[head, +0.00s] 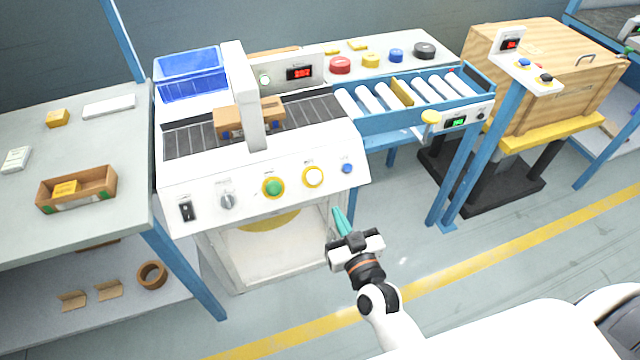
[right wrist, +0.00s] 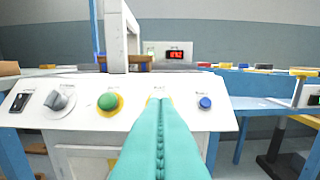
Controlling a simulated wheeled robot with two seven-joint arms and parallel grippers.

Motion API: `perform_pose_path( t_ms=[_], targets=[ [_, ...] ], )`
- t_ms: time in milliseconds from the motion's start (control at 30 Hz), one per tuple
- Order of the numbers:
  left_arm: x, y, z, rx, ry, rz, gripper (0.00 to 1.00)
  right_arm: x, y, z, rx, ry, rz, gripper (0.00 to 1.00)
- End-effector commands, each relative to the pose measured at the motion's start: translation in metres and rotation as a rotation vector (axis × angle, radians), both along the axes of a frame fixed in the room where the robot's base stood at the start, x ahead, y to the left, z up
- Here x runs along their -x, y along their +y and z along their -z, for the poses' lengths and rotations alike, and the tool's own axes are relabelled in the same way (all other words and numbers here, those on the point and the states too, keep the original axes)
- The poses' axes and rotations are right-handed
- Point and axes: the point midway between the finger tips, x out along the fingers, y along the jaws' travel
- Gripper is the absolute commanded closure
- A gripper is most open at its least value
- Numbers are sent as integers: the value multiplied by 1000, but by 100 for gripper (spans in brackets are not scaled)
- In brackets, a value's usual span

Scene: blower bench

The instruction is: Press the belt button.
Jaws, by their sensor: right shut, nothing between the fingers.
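The white sloped panel of the machine (head: 205,219) carries a black rocker switch (head: 186,210), a grey knob (head: 227,200), a green button (head: 273,187) with a yellow ring, a white button (head: 313,177) with a yellow ring, and a small blue button (head: 347,168). Their labels are too small to read, so I cannot tell which is the belt button. My right gripper (head: 341,222) is shut and empty, its teal fingers below and in front of the panel's right part. In the right wrist view, the fingers (right wrist: 160,135) cover most of the white button, between green (right wrist: 108,102) and blue (right wrist: 205,102).
A cardboard box (head: 235,118) sits on the machine's belt under a white upright post (head: 243,90). A roller conveyor (head: 400,125) with a yellow knob (head: 431,117) adjoins on the right. A grey table (head: 110,135) stands left. Floor in front is clear.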

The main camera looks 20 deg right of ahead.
Motion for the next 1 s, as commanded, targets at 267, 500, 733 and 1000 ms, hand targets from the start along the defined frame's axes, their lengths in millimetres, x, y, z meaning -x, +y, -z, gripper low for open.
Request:
perform_pose_path(
  t_ms=[267,500,733,1000],
  targets=[
    [0,0,-5,0,-1,0,100,-53,2,-3,-1,-5,0,100],
    [-1,-1,-4,0,-1,1,100,-100,4,4,1,0,-1,100],
    [-1,-1,2,1,-2,0,100,-118,4,24,1,-2,-1,100],
    [-1,-1,3,2,-3,0,100,-122,4,28,0,-1,0,100]
  ],
)
